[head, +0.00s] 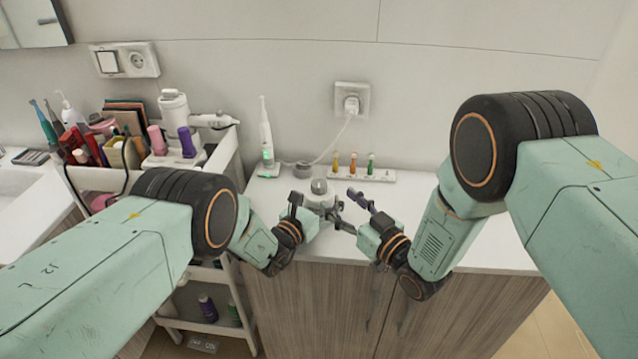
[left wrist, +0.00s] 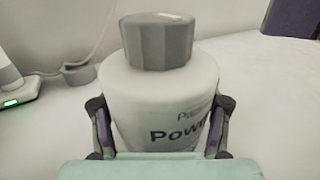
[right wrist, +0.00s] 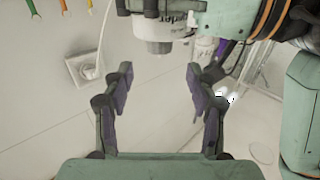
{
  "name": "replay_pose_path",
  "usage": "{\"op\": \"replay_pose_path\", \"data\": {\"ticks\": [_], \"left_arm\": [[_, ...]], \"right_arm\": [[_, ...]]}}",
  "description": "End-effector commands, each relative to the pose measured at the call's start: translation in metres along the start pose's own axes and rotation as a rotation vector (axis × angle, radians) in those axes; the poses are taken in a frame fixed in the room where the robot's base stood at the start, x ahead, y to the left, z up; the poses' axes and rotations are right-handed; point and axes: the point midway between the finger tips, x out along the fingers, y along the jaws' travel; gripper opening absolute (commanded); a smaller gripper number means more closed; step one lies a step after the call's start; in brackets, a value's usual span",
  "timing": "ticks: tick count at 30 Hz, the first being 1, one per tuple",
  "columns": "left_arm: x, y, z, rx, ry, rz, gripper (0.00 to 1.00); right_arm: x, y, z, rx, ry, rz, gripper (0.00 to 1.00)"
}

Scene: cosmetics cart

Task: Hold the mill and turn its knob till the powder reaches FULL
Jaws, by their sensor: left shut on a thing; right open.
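The mill is a white cup-shaped body (left wrist: 150,100) with a grey faceted knob (left wrist: 156,42) on top. It stands upright in the left wrist view, with part of a printed label showing. In the head view the grey knob (head: 319,186) shows between my arms. My left gripper (left wrist: 160,106) is shut on the mill's body, one finger on each side. My right gripper (head: 351,212) is open and empty, just right of the mill. In the right wrist view the knob (right wrist: 159,47) lies beyond the open fingers (right wrist: 160,75), apart from them. No powder level is readable.
An electric toothbrush (head: 265,137) stands on a charger behind the mill. A white rack (head: 345,174) with several small coloured vials is at the back, below a wall socket (head: 351,98). A crowded cosmetics cart (head: 223,152) stands left. The countertop (head: 455,232) is clear at right.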

Motion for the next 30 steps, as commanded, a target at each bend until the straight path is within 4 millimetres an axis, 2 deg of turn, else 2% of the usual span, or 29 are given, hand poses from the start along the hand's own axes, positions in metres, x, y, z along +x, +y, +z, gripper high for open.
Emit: {"op": "replay_pose_path", "data": {"ticks": [9, 15, 21, 30], "left_arm": [[0.000, 0.000, 0.000, 0.000, 0.001, 0.000, 0.10], [0.000, 0.000, 0.000, 0.000, 0.001, 0.000, 0.10], [0.000, 0.000, 0.000, 0.000, 0.001, 0.000, 0.10], [0.000, 0.000, 0.000, 0.000, 0.001, 0.000, 0.10]], "right_arm": [[0.052, 0.000, 0.001, 0.000, 0.000, 0.001, 0.58], [0.075, 0.000, 0.001, 0.000, -0.002, 0.001, 0.58], [0.086, 0.000, 0.001, 0.001, -0.002, 0.002, 0.58], [0.087, 0.000, 0.001, 0.001, -0.003, 0.002, 0.58]]}}
